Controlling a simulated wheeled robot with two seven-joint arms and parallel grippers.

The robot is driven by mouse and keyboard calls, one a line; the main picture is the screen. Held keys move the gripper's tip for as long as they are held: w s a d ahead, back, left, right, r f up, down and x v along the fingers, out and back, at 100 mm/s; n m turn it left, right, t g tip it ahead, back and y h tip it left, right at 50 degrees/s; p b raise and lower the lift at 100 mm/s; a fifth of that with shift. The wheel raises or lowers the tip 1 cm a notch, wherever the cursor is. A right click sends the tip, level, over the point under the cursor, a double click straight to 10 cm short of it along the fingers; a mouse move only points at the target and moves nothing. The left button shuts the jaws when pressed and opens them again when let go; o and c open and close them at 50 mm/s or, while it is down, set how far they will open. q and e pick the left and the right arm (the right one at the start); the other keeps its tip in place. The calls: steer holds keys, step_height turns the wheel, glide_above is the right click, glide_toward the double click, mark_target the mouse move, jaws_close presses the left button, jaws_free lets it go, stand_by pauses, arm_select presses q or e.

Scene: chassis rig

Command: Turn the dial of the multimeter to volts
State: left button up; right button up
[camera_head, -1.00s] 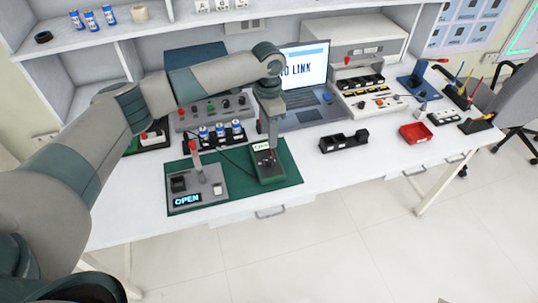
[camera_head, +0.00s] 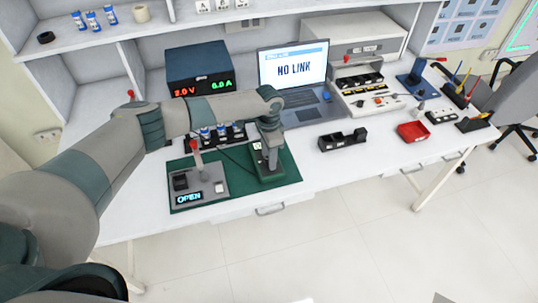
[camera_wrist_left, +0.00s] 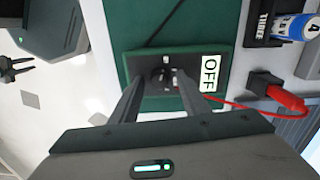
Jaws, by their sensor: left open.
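The multimeter (camera_head: 271,177) is a dark green box lying on the green mat (camera_head: 289,178), largely hidden behind my left gripper in the head view. In the left wrist view the multimeter (camera_wrist_left: 217,57) shows a lit display (camera_wrist_left: 210,74) reading OFF. Its dark dial (camera_wrist_left: 163,79) sits beside the display. My left gripper (camera_head: 269,166) is over the multimeter. In the left wrist view its fingers (camera_wrist_left: 160,82) are apart, one on either side of the dial; I cannot tell whether they touch it.
A grey switch fixture (camera_head: 211,179) with an OPEN display stands left of the multimeter. Behind are a battery holder (camera_head: 230,139), a power supply (camera_head: 198,65) and a laptop (camera_head: 294,72) reading NO LINK. A black holder (camera_head: 343,140) stands right; the table between is clear.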

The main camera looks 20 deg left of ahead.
arm_select(q)
jaws_close()
steer(key=c, duration=1.1)
jaws_free()
steer(key=shift+o, duration=0.2)
steer(key=shift+m, duration=0.4)
steer(key=m, duration=0.3)
steer(key=shift+m, duration=0.4)
steer(key=shift+m+b, duration=0.45)
steer(key=shift+m, duration=1.75)
steer(key=shift+r, duration=0.1)
steer(key=o, duration=1.1)
steer(key=shift+c, duration=0.2)
